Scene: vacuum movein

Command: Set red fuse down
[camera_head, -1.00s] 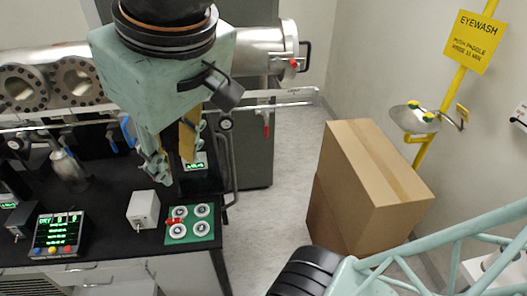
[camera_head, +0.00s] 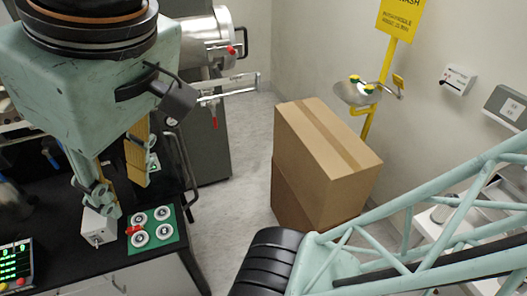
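A small red piece, which looks like the red fuse (camera_head: 132,230), lies at the left side of a green board (camera_head: 167,236) with several round white sockets. The board is on the black bench (camera_head: 75,262) near its right end. I cannot tell whether the fuse sits in a socket or lies across the board's edge. My gripper (camera_head: 128,199) points down above and left of the board. Its two fingers with yellowish pads are apart, and nothing shows between them. The left fingertip covers part of a small white box (camera_head: 98,230) beside the board.
A display panel (camera_head: 15,264) is at the bench's left. A metal rail (camera_head: 183,165) runs along the bench's right end. Cardboard boxes (camera_head: 322,165) stand on the floor to the right, with clear floor between. A yellow eyewash station (camera_head: 357,93) is at the wall.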

